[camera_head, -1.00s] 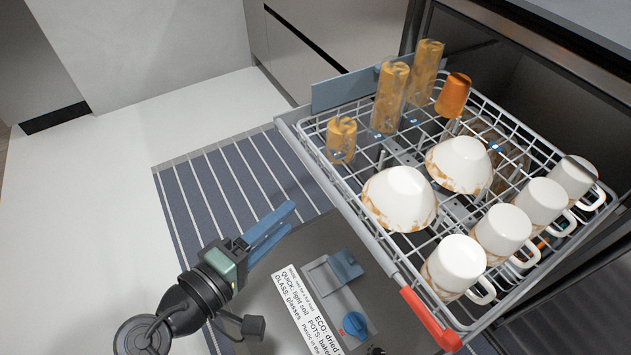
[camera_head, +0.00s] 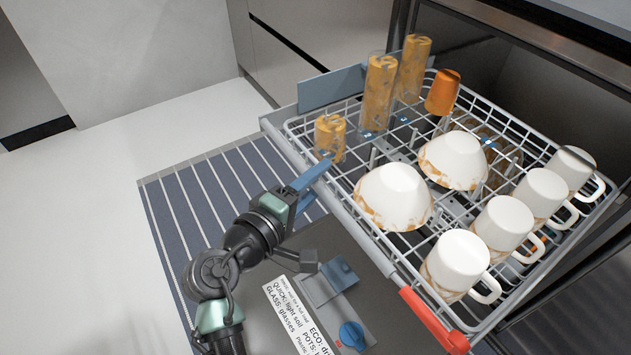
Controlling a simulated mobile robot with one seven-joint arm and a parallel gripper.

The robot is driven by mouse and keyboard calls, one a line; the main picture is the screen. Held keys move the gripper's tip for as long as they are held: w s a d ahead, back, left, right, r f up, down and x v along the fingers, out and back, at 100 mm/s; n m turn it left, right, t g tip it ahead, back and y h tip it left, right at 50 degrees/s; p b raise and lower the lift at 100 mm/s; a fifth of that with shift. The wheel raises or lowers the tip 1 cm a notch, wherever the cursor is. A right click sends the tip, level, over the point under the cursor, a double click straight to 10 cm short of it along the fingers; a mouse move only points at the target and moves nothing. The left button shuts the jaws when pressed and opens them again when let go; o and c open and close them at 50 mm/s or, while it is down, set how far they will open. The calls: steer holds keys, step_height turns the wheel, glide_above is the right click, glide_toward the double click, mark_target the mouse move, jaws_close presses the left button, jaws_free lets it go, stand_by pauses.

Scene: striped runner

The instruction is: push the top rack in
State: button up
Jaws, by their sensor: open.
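The top rack (camera_head: 352,222) is a grey wire rack pulled out of the dishwasher. Its front rail runs along its left side, with a red handle piece (camera_head: 428,316) at the lower end. It holds upside-down bowls (camera_head: 393,196), several white mugs (camera_head: 459,262), amber-patterned glasses (camera_head: 380,92) and an orange cup (camera_head: 443,92). My gripper (camera_head: 318,176) is open, its blue fingers pointing at the front rail. The fingertips overlap or lie very close to the rail in view; I cannot tell whether they touch. Nothing shows between them.
The open door (camera_head: 290,255) lies below the rack, with a printed label (camera_head: 295,318) and a blue dial (camera_head: 352,335). A striped runner (camera_head: 195,215) covers the floor to the left. Pale floor beyond it is clear. The dark dishwasher cavity (camera_head: 570,110) is at the right.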

jaws_close()
stand_by(1.4)
